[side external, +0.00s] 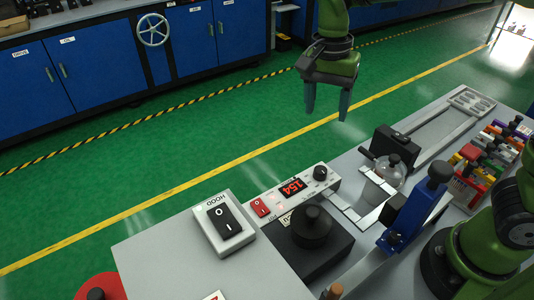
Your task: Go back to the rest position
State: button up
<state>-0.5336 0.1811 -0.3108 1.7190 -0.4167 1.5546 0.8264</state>
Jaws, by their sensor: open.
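My gripper (328,100) hangs in the upper middle of the side external view, pointing down. Its two grey-blue fingers are apart with nothing between them. It is in the air above the green floor side of the bench, apart from every object. The green arm comes in from the top edge, and my green base shows at the lower right.
A bench carries a HOOD switch box (225,224), a control panel reading 154 (292,189), a black block with a round knob (312,227), a blue upright post (418,208), a black box (395,147) and colourful items (482,158). Blue cabinets (90,65) stand behind.

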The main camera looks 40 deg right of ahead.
jog(key=s+d+r+n+t+y, duration=0.1)
jog(key=s+d+n+t, duration=0.2)
jog(key=s, duration=0.3)
jog(key=s+d+r+n+t+y, duration=0.1)
jog(key=s+d+r+n+t, duration=0.1)
jog(key=s+d+n+t, duration=0.1)
jog(key=s+n+t, duration=0.1)
jog(key=s+n, duration=0.1)
jog(key=s, duration=0.1)
jog(key=shift+s+t, duration=0.25)
jog(key=shift+t, duration=0.15)
